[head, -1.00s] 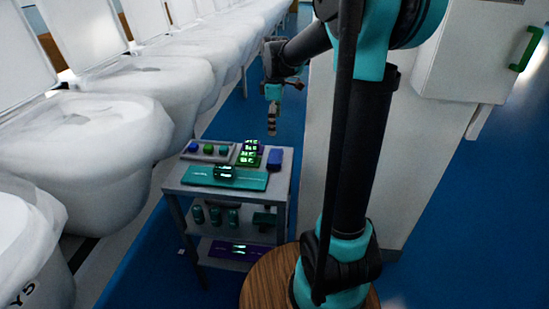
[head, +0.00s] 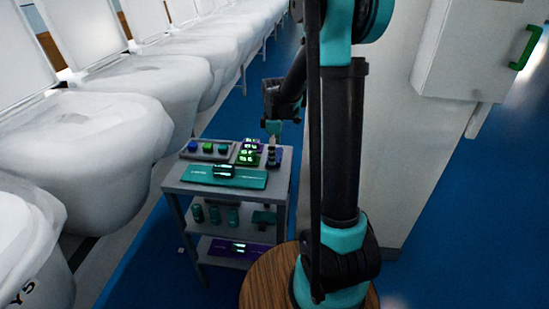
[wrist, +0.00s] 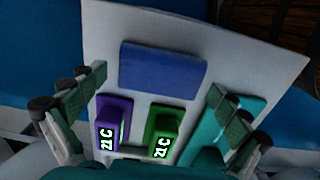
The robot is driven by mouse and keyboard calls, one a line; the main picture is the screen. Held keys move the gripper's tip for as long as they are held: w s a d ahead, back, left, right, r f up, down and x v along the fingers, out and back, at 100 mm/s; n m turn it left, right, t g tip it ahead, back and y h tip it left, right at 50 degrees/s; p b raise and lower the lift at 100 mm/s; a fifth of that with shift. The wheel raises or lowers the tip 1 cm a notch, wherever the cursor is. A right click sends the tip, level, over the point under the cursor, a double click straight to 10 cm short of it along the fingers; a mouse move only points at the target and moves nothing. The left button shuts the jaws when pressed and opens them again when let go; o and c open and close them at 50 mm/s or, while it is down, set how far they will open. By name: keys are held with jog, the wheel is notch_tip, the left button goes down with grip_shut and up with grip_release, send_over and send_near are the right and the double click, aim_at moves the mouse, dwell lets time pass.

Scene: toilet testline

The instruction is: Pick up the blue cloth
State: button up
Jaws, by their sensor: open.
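The blue cloth (wrist: 163,68) is a flat, folded-looking rectangle lying on the light grey top of the cart (wrist: 262,62). In the head view, part of the cloth (head: 279,156) shows at the right end of the cart top, partly hidden behind my gripper (head: 271,157). In the wrist view my gripper (wrist: 158,87) is open and empty, its two fingers spread wide to either side of the cloth's near edge. The fingers appear above the cart top; I cannot tell the exact height.
A purple block (wrist: 109,122) and a green block (wrist: 162,128), both with lit displays, stand close to the cloth. A teal plate (head: 250,179) and a tray of coloured pieces (head: 208,150) share the cart top. White toilets (head: 100,130) line the left; a white wall (head: 415,130) stands right.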

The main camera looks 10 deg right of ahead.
jog(key=shift+f, duration=0.2)
jog(key=c, duration=0.8)
jog(key=shift+r, duration=0.15)
notch_tip(320, 180, up, 20)
jog(key=shift+f, duration=0.1)
